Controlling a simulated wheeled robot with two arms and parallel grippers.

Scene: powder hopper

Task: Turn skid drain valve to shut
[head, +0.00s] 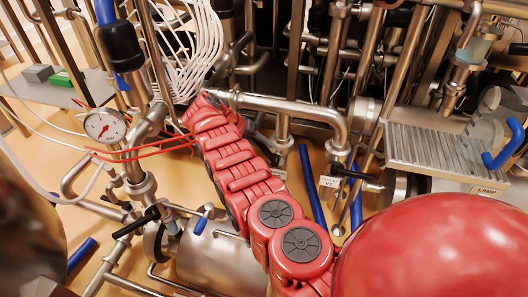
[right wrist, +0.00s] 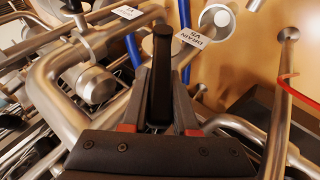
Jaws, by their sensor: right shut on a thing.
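In the right wrist view, a black lever handle (right wrist: 161,75) stands between the two fingers of my right gripper (right wrist: 161,95). The gripper is shut on it, with a finger along each side. The valve body below the lever is hidden by the gripper. In the head view my red right arm reaches toward the pipework at upper middle, and its gripper is largely hidden there. I cannot make out the drain valve in that view. My left gripper is not in view.
Steel pipes crowd the gripper on both sides. In the head view a pressure gauge (head: 105,125) with red wires is left of my arm. A black handle (head: 352,173) beside a V1 tag (head: 330,182) and a ribbed metal plate (head: 435,150) are right of it.

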